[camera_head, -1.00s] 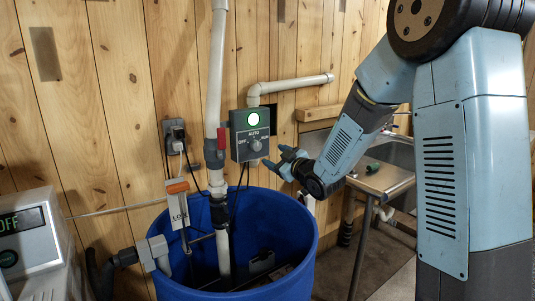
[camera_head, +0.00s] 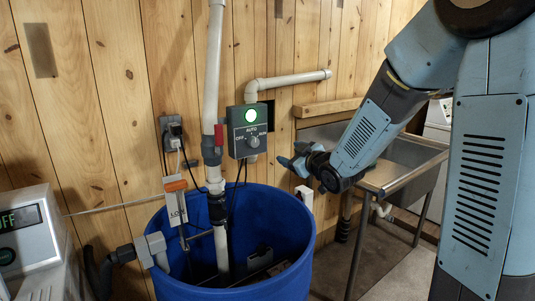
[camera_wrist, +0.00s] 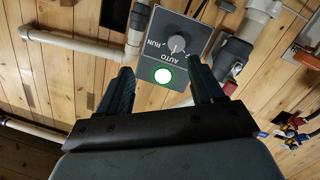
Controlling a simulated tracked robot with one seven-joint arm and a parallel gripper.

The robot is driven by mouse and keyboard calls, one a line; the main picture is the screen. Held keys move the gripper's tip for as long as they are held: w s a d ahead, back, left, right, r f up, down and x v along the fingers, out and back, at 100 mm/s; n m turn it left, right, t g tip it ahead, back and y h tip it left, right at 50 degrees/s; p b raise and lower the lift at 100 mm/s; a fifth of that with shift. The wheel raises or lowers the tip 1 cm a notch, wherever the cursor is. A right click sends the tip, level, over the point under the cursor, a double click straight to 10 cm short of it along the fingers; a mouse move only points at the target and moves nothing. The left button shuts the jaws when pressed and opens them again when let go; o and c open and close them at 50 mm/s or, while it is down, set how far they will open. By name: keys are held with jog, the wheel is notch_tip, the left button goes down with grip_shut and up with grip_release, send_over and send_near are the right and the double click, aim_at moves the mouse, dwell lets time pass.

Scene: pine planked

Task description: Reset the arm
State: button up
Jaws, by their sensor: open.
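My bent arm fills the right of the head view.
A blue barrel (camera_head: 292,277) stands below the box, with a white pipe (camera_head: 213,75) and red-handled valve rising above it. A metal sink (camera_head: 405,165) stands behind my arm. A grey machine (camera_head: 32,240) is at left. Pine wall lies close behind; open floor is at lower right.

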jog(key=s+d+r+m+g+h, duration=0.1)
jog(key=s+d+r+m+h, duration=0.25)
jog(key=s+d+h, duration=0.35)
jog(key=s+d+m+g, duration=0.3)
jog(key=s+m+g, duration=0.1)
jog(key=s, duration=0.9)
jog(key=s+d+m+g, duration=0.4)
jog(key=s, duration=0.9)
jog(key=shift+s+d+h, duration=0.15)
jog(key=shift+h, duration=0.15)
